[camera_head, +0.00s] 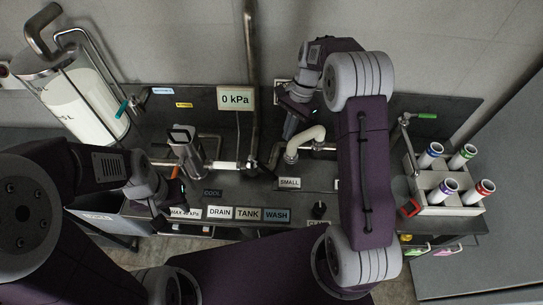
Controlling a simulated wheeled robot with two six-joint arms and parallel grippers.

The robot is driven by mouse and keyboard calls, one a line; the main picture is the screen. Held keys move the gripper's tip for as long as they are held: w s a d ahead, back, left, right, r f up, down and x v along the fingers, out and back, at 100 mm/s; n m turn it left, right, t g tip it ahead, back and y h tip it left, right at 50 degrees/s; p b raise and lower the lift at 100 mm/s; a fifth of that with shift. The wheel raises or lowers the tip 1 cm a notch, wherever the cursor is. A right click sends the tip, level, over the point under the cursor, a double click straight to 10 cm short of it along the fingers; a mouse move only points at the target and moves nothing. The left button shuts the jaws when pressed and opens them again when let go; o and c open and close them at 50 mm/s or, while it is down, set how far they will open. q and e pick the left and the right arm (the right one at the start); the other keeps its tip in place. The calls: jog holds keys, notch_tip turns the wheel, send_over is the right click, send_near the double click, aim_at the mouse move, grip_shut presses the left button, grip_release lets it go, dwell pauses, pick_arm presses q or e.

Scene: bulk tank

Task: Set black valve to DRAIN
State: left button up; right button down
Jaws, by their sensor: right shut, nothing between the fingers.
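The DRAIN label (220,213) is at the front of the dark bench, left of the TANK label (248,214) and the WASH label (277,215). A small black fitting (249,166), possibly the black valve, sits behind these labels at the foot of the vertical pipe. Which way its handle points is too small to tell. My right gripper (289,128) is shut and empty, to the right of the vertical pipe and above the fitting. My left gripper (172,192) is low at the left, beside the MAX kPa label; its fingers are too dark to read.
A metal pump body (184,150) stands left of the fitting. A pressure display (235,99) reads 0 kPa. A large glass cylinder (85,100) is at the left. A rack (450,203) with several capped tubes stands at the right. My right arm hides part of the bench.

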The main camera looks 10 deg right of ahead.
aim_at(267, 171)
pick_arm(q)
jog(key=shift+w+d+r+p, duration=0.15)
jog(key=shift+w+r+p, duration=0.3)
jog(key=shift+r+p, duration=0.3)
pick_arm(e)
jog(key=s+a+r+x, duration=0.1)
jog(key=a+x, duration=0.1)
jog(key=x, duration=1)
jog(key=shift+a+f, duration=0.15)
jog(key=shift+a, duration=0.2)
pick_arm(q)
jog(key=shift+w+d, duration=0.1)
